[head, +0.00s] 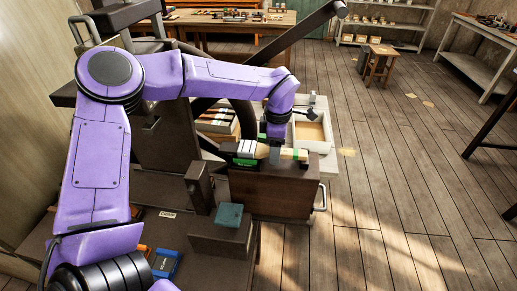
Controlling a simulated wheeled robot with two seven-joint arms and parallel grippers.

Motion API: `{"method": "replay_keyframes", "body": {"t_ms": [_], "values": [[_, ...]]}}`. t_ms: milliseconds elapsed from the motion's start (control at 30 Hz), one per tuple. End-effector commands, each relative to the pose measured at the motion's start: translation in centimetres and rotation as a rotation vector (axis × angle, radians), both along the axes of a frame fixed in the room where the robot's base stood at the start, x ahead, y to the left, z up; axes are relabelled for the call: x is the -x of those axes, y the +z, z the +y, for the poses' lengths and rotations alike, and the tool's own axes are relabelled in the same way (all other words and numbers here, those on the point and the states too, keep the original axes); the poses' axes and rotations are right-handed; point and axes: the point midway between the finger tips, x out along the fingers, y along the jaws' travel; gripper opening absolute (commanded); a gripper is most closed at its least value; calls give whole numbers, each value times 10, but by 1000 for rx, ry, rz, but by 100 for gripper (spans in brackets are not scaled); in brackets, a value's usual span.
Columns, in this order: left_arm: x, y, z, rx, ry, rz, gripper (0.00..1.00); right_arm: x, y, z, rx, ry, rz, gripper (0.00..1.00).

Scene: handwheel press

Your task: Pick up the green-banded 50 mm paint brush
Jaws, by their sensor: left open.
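A brush-like item with a green and white band (245,149) and a tan end lies on top of a dark brown wooden box (272,192). I cannot tell for sure which is the 50 mm brush. My left gripper (275,155) is open and points down between these two items, close to both. The gripper hides part of the box top, and contact is too small to tell. My right gripper is out of view.
A pale open tray (318,132) stands just behind the box. A large dark handwheel and press stand left of it. A teal block (229,215) sits on a dark block in front. A blue item (165,263) lies at lower left.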

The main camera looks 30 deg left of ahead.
Motion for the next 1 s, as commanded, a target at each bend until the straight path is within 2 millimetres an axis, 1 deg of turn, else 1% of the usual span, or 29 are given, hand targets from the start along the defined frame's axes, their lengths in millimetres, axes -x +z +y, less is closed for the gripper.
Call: {"method": "replay_keyframes", "body": {"t_ms": [33,67,100,167,200,233,267,533,667,767,800,867,1000], "values": [[0,0,0,0,0,0,62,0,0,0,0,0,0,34],[0,0,0,0,0,0,58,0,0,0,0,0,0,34],[0,0,0,0,0,0,45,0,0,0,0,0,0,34],[0,0,0,0,0,-1,26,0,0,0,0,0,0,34],[0,0,0,0,0,-1,13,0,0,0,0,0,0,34],[0,0,0,0,0,-1,3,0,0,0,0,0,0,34],[0,0,0,0,0,-1,0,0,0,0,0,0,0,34],[-1,1,0,0,0,-2,0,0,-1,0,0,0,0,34],[-1,9,0,0,-1,-4,0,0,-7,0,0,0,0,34],[-2,23,0,-1,0,-6,0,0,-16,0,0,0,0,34],[-1,31,-1,0,1,-7,0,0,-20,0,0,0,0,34],[7,44,-10,0,-3,-7,0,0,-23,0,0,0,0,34],[24,76,-31,-1,-3,-7,0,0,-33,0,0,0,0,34]]}}
